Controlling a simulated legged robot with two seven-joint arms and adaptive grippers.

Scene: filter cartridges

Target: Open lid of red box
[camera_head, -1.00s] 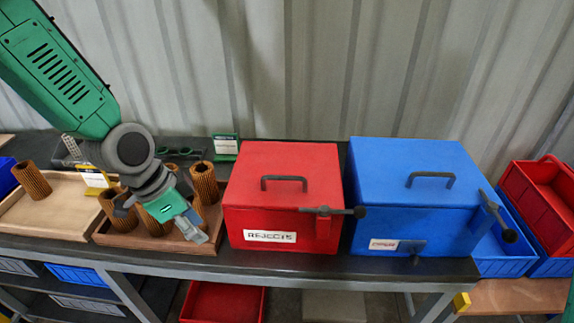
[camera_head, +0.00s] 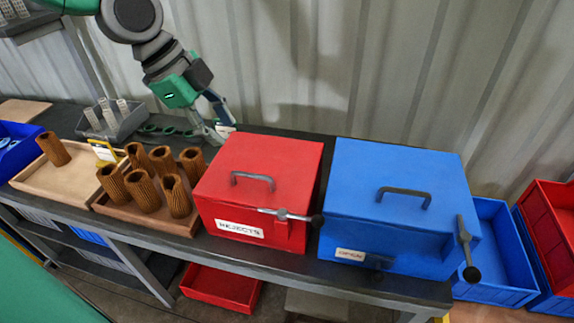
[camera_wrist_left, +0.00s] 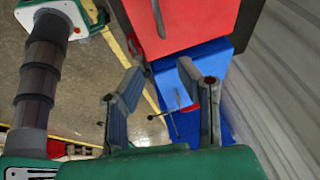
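The red box (camera_head: 262,165) labelled REJECTS stands on the dark bench with its lid down. A grey handle (camera_head: 252,181) is on its lid. A lever latch with a black knob (camera_head: 317,220) lies across its front. My left gripper (camera_head: 222,130) is beside the red box's back left corner, near lid height; whether it touches is unclear. In the left wrist view, its fingers (camera_wrist_left: 160,58) are apart with nothing between them, and the red box (camera_wrist_left: 195,22) shows beyond them. My right gripper is not in view.
A closed blue box (camera_head: 400,175) with its own handle and lever stands right of the red box. A wooden tray (camera_head: 120,212) of several brown cartridges sits at its left. A corrugated wall (camera_head: 390,60) rises behind. Blue and red bins are at far right.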

